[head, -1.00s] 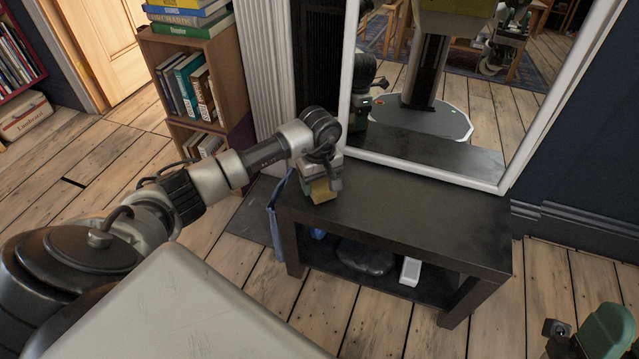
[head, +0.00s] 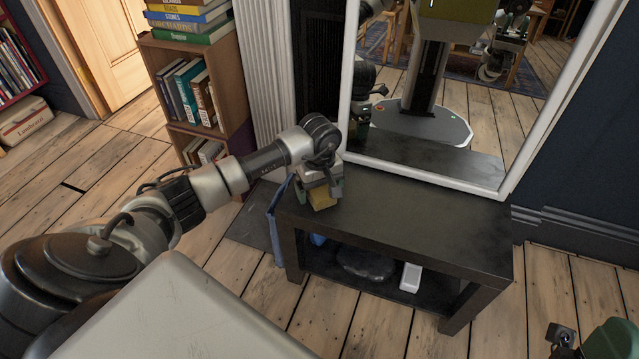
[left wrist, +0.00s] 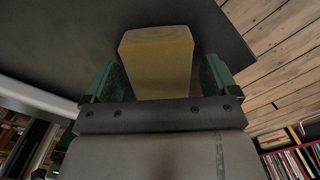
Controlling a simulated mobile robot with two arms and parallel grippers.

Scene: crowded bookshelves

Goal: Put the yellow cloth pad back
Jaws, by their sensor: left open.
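The yellow cloth pad (head: 321,197) is a small block at the left end of the dark low table (head: 420,215). In the left wrist view the pad (left wrist: 158,62) stands between the two green fingers of my left gripper (left wrist: 157,80), with a gap on each side. My left gripper (head: 319,193) is open around the pad, low over the table top. Whether the pad's underside rests on the top is hidden. A green part of my right gripper (head: 608,340) shows at the bottom right corner, and its jaws cannot be made out.
A white-framed mirror (head: 509,180) stands at the table's back edge. A blue item (head: 279,215) hangs at its left end. A dark round thing (head: 365,262) and a white box (head: 411,277) lie on the lower shelf. A bookcase (head: 225,80) stands left. The table's right part is clear.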

